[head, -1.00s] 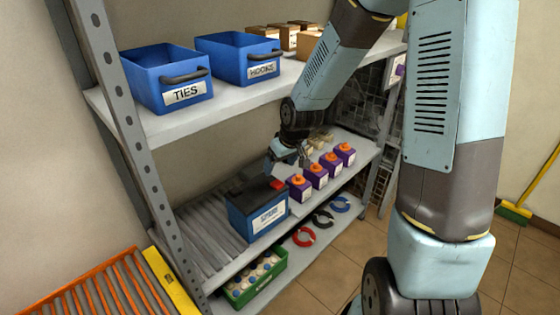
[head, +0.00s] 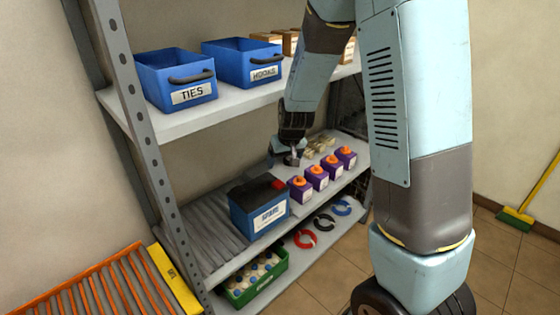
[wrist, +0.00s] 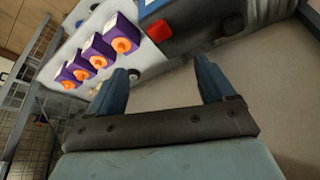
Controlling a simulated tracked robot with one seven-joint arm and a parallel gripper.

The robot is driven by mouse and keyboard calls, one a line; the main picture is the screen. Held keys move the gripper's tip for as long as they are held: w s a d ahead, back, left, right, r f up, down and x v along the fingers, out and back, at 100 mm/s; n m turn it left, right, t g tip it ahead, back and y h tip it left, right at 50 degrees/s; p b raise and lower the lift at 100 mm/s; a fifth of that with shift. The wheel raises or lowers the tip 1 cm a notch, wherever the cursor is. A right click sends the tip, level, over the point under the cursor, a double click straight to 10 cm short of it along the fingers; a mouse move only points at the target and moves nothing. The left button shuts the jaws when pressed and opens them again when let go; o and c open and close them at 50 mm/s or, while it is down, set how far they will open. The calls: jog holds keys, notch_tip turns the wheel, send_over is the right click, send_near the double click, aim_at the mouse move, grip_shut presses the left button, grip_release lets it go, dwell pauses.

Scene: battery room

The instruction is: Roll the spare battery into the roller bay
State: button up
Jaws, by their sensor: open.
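The spare battery (head: 259,208), a blue box with a black top, a red terminal cap and a white label, stands on the middle shelf at the right end of the grey rollers (head: 208,229). In the wrist view its red cap (wrist: 159,31) shows near the top centre, with the black cap (wrist: 233,22) to its right. My gripper (head: 290,158) is behind and above the shelf's right part, to the right of the battery and apart from it. In the wrist view my gripper (wrist: 162,80) is open, with nothing between its fingers.
Blue bins (head: 178,82) sit on the upper shelf, above. A green crate (head: 256,277) and coloured rings (head: 304,238) are on the lower shelf. An orange roller conveyor (head: 105,287) lies at lower left.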

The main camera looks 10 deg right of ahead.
aim_at(278, 182)
dwell(0.6)
jog(key=x, duration=1.3)
jog(key=shift+w+f, duration=0.2)
jog(key=shift+f, duration=0.1)
jog(key=shift+c, duration=0.2)
grip_shut()
dwell(0.4)
